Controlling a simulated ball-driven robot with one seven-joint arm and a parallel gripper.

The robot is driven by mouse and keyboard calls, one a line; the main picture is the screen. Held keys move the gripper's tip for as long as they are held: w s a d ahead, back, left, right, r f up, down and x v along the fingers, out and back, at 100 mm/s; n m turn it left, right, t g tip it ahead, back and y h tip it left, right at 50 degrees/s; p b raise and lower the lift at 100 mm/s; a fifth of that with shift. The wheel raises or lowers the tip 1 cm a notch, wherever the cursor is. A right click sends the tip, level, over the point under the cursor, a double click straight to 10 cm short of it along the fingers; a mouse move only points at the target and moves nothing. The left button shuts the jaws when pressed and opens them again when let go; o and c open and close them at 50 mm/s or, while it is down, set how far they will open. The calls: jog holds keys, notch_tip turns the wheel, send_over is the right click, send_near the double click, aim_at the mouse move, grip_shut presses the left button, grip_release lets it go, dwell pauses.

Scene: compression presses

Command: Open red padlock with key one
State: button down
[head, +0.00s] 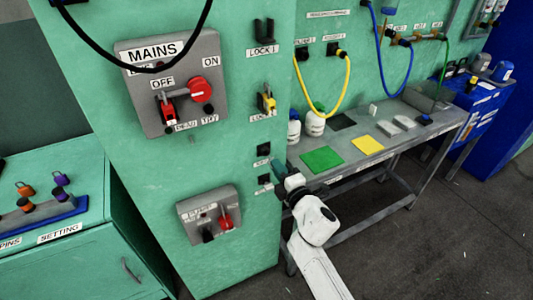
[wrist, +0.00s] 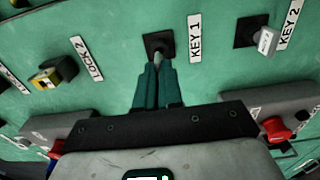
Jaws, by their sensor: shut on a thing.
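The red padlock (head: 167,110) hangs on the MAINS switch panel (head: 148,85), below the lever with the red round knob, at the left in the head view. My gripper (head: 277,167) is right of and below it, at the key holders on the green cabinet. In the wrist view my gripper's green fingers (wrist: 158,80) are shut on key one (wrist: 159,57), a small grey piece at the black KEY 1 holder (wrist: 159,43). Most of the key is hidden between the fingers. I cannot tell if it still touches the holder.
A second key (wrist: 265,40) sits in the KEY 2 holder to the right. A yellow padlock (head: 267,102) hangs at LOCK 2; the LOCK 1 hook (head: 264,32) is empty. A lower switch box (head: 209,213) protrudes below. A grey workbench (head: 395,140) stands right of my arm.

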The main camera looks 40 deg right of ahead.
jog(key=shift+v, duration=2)
